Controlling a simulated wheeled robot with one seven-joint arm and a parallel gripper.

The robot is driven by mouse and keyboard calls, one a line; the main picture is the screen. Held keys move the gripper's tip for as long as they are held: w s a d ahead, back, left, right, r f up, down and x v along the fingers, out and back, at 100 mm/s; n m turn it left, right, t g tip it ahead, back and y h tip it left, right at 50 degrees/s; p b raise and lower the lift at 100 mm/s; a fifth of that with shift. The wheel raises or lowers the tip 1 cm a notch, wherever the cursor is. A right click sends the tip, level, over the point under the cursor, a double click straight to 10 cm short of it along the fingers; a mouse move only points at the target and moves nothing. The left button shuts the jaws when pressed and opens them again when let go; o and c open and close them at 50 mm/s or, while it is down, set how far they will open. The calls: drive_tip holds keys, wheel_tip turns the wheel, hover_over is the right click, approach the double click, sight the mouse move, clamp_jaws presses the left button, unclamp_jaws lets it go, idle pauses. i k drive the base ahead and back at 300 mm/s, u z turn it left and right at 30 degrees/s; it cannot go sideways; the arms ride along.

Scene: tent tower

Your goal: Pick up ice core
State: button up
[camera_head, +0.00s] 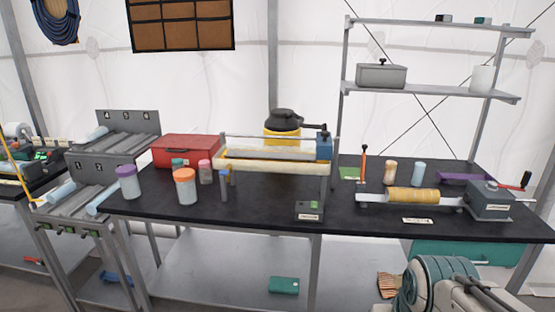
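Pale blue cylinders that look like ice cores lie in the grey numbered rack at the left. One (97,134) is in the upper tray, and two more, a left one (61,191) and a right one (101,200), lie in the lower trays. The rack (127,122) has sloping troughs and number plates. A yellowish ribbed cylinder (413,195) lies in a bench device with a grey box at the right. I cannot tell whether it is a core.
A black table (265,213) carries capped jars, a red case (188,150), a long trough device (275,160) and a yellow-black container (282,128). A shelf unit (430,90) stands at the right. The table's front middle is fairly clear.

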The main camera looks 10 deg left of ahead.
sight(393, 194)
drive_tip(key=z, duration=0.4)
drive_tip(key=i, duration=1.85)
drive_tip(key=u, duration=0.35)
